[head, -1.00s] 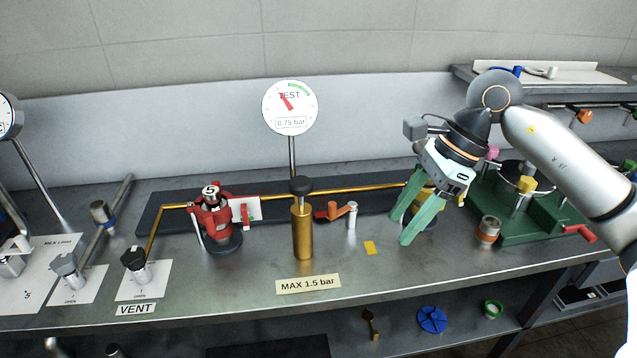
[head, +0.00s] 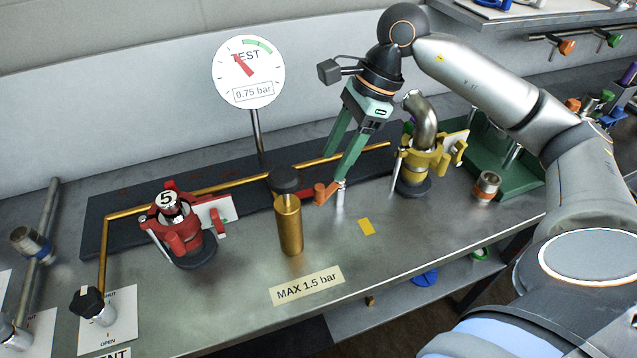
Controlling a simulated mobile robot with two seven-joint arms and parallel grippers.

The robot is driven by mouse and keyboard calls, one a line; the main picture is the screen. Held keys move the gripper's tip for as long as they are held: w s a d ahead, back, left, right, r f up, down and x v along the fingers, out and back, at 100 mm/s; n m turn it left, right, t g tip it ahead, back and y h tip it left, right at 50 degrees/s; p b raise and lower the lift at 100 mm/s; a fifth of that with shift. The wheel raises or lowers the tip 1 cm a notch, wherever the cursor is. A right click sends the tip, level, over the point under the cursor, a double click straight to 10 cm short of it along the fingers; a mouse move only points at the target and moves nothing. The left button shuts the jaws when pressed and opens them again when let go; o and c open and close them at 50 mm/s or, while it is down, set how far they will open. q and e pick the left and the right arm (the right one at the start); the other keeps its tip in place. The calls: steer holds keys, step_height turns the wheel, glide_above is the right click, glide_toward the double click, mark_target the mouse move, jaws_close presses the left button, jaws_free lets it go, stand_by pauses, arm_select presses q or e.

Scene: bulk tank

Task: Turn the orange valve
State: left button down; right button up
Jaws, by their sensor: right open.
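The orange valve handle (head: 325,193) sits on a short silver stem on the steel bench, between the brass cylinder and the yellow clamp. My right gripper (head: 335,167) is open, its green fingers pointing down just above the valve. One fingertip overlaps the top of the silver stem in the picture; I cannot tell whether it touches. Nothing is between the fingers. My left gripper is out of view.
A brass cylinder with a black knob (head: 289,222) stands left of the valve. A red clamp fitting (head: 174,222) is further left. A yellow clamp fitting (head: 422,160) with a steel elbow stands to the right. A TEST gauge (head: 248,72) rises behind.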

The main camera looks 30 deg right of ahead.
mark_target(320, 187)
steer(key=x, duration=0.8)
steer(key=shift+r, duration=0.1)
jaws_close()
stand_by(1.2)
